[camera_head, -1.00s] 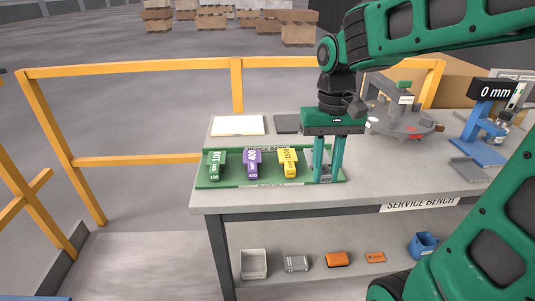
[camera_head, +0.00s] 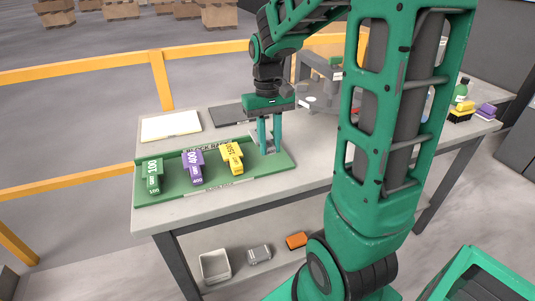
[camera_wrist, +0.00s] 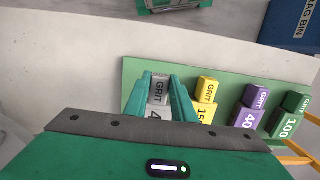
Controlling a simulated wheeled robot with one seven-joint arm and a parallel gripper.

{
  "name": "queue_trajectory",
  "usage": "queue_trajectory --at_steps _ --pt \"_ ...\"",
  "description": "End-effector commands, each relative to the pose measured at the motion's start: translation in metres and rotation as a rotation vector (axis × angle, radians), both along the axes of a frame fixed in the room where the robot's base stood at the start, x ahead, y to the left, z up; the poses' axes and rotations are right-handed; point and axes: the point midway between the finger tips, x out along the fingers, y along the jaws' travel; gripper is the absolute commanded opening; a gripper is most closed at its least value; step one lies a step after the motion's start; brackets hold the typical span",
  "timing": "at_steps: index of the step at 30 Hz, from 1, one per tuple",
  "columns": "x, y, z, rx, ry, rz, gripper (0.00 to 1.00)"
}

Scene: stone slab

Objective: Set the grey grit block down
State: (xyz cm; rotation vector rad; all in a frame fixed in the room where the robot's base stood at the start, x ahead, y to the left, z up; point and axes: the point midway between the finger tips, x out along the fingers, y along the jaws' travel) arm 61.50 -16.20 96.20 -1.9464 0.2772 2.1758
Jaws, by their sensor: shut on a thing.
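My gripper (camera_head: 270,148) is shut on the grey grit block (camera_wrist: 158,90). In the wrist view the block's grey top shows between the two green fingers, with part of its lettering hidden. In the head view the fingers cover most of it. The gripper points down at the right end of the green block rack (camera_head: 170,196), beside the yellow grit block (camera_head: 232,157). I cannot tell whether the grey block touches the rack. The purple grit block (camera_head: 193,166) and green grit block (camera_head: 153,177) stand farther left in the rack.
The rack lies on a grey bench (camera_head: 310,172). Behind it are a pale board (camera_head: 171,126) and a dark flat plate (camera_head: 227,115). A round-based machine (camera_head: 318,95) stands behind the gripper, partly hidden by my arm. A lower shelf holds a white bin (camera_head: 215,266).

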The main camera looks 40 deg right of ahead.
Motion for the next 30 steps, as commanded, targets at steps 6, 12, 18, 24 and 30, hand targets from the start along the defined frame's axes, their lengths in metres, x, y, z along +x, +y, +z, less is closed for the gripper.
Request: queue_trajectory --at_steps 6,12,18,24,30 --pt "0.010 -0.018 -0.012 0.000 -0.001 -0.002 0.00" --pt "0.010 -0.019 -0.033 0.001 0.002 0.000 0.00" --pt "0.011 -0.019 -0.052 0.000 -0.001 0.000 0.00" --pt "0.011 -0.018 -0.053 -0.001 -0.002 0.000 0.00" --pt "0.011 -0.018 -0.055 0.000 -0.001 0.000 0.33"
